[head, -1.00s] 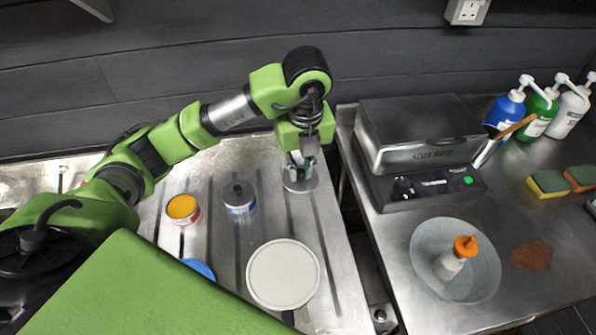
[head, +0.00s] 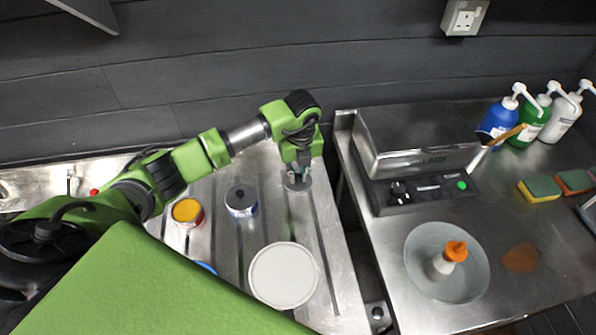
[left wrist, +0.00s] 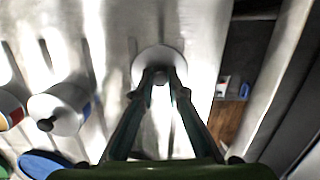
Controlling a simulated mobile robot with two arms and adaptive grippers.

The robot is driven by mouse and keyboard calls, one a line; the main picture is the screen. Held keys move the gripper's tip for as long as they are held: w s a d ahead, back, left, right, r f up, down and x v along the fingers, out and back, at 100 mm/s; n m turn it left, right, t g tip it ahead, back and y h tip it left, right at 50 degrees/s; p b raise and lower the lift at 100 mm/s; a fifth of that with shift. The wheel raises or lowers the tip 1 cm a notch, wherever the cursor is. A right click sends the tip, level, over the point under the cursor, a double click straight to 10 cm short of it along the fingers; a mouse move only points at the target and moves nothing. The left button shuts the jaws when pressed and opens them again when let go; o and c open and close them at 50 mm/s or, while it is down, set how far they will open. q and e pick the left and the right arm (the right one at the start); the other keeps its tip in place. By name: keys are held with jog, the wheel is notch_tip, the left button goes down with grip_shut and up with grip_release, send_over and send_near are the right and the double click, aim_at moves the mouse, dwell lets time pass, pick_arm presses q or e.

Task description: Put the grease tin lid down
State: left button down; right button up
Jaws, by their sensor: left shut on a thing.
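The grease tin lid (head: 290,186) is a small grey disc with a knob, at the far right part of the ribbed metal drainboard. My left gripper (head: 298,174) points down at it. In the left wrist view the lid (left wrist: 145,62) lies flat beyond the fingers, and my left gripper (left wrist: 160,76) is shut on its knob. The lid is at or very near the drainboard; I cannot tell if it touches. An open tin with yellow contents (head: 187,210) stands to the left. My right gripper is not in view.
A tin with a dark knob (head: 241,200) stands left of the lid. A white round plate-like disc (head: 283,275) lies nearer, beside a partly hidden blue disc (head: 207,267). A gap separates the drainboard from the right counter, with a sealing machine (head: 420,160) and bowl (head: 473,288).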

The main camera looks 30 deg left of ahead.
aim_at(300, 185)
pick_arm(q)
jog(key=shift+f, duration=0.2)
jog(key=c, duration=2)
grip_release()
jog(key=shift+r, duration=0.1)
jog(key=shift+r, duration=0.15)
jog(key=shift+d+r, duration=0.1)
jog(key=shift+r, duration=0.2)
jog(key=r+b, duration=0.1)
jog(key=r, duration=0.2)
jog(key=r+b, duration=0.1)
jog(key=r, duration=0.3)
jog(key=s+d+r+b, duration=0.1)
jog(key=r, duration=0.3)
jog(key=shift+r, duration=0.15)
jog(key=shift+s, duration=0.1)
